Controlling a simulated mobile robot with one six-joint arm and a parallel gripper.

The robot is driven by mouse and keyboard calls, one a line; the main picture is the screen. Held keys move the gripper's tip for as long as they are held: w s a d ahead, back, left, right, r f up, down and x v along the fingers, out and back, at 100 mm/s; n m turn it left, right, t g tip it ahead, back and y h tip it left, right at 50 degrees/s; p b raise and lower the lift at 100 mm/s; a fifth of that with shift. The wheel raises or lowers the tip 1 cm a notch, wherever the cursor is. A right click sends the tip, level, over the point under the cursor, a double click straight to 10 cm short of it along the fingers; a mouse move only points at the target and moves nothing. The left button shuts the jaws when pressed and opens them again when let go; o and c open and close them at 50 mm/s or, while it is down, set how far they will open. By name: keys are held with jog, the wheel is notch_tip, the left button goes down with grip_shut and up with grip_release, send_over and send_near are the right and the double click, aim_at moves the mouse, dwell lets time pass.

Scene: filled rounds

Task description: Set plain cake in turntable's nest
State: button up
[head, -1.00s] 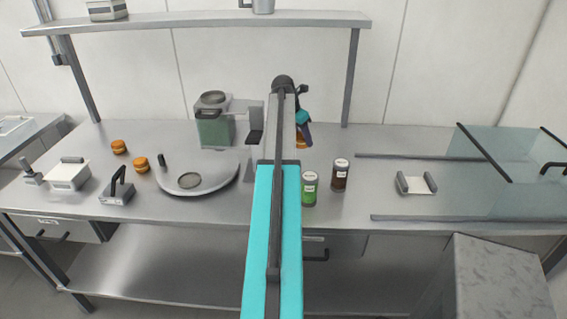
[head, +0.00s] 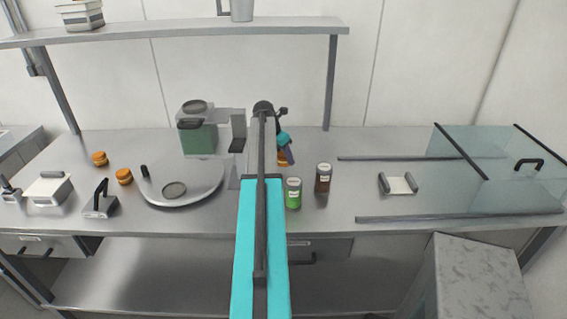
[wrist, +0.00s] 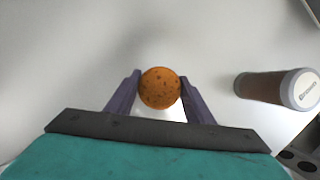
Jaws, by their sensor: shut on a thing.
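My gripper (wrist: 160,95) is shut on an orange-brown round cake with dark specks (wrist: 160,88), seen in the wrist view between the two purple fingers. In the head view my arm hides most of the gripper, and a bit of the orange cake (head: 282,158) shows beside it. The turntable (head: 205,190) is a round grey plate with a handle at its left. Its dark round nest (head: 174,190) is empty. Two more orange cakes, one at the far left (head: 100,158) and one nearer the turntable (head: 124,177), sit on the counter. Their tops are too small to tell apart.
A green-bodied dispenser (head: 199,138) stands behind the turntable. A green jar (head: 293,193) and a brown jar (head: 324,178) stand right of my arm; the brown one shows in the wrist view (wrist: 268,87). A handled tool (head: 100,203) is left of the turntable.

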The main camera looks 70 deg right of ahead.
aim_at(280, 155)
jog(key=shift+f+p, duration=0.65)
jog(key=shift+f, duration=1.2)
jog(key=shift+f, duration=0.15)
jog(key=o, duration=0.7)
jog(key=shift+r, duration=0.2)
jog(key=shift+b+v, duration=1.25)
jog(key=shift+v, duration=2.45)
